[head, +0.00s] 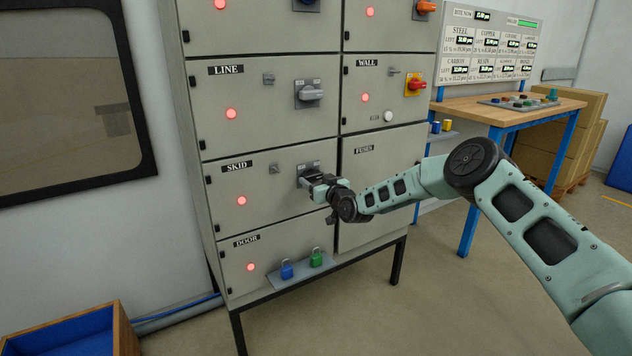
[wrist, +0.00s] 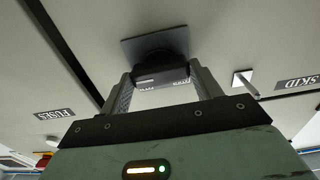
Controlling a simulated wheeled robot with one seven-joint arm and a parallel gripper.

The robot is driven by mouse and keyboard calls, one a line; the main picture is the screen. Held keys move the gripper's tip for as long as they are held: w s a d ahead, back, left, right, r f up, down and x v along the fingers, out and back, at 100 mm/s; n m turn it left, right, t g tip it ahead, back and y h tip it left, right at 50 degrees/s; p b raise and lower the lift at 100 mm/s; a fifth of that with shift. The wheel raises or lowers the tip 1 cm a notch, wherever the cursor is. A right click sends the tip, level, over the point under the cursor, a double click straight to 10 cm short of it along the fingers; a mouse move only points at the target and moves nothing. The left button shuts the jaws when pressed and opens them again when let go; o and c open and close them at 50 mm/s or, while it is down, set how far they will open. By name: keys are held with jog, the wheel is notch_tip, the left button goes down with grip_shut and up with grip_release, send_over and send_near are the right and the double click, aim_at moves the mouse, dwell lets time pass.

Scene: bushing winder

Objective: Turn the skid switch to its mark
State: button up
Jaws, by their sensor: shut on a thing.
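The SKID panel (head: 265,187) is in the middle left of the grey cabinet in the head view, with a lit red lamp (head: 241,201). Its rotary switch (head: 305,172) is at the panel's right side, mostly hidden behind my gripper (head: 318,183). In the wrist view the switch shows as a dark square plate (wrist: 155,45) with a dark handle (wrist: 160,76). My gripper (wrist: 163,88) is shut on this handle, one finger on each side. The switch's mark and the handle's angle to it cannot be made out.
The LINE switch (head: 310,93) is above, and the FUSES panel (head: 375,185) is to the right. Blue (head: 287,270) and green (head: 317,257) padlocks are on a small ledge below. A wooden workbench (head: 500,108) stands at the right; open floor lies before the cabinet.

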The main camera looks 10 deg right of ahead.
jog(key=shift+f, duration=0.1)
jog(key=n+b, duration=0.3)
jog(key=n, duration=0.1)
jog(key=shift+f+n, duration=0.1)
jog(key=shift+n, duration=0.2)
jog(key=n+b, duration=0.4)
jog(key=shift+n+b, duration=0.3)
jog(key=n+b, duration=0.8)
jog(key=shift+n, duration=0.4)
jog(key=o, duration=1)
jog(key=shift+r, duration=0.2)
jog(key=p+v, duration=0.1)
jog(key=v, duration=1.6)
jog(key=shift+s+d, duration=0.1)
jog(key=shift+s, duration=0.1)
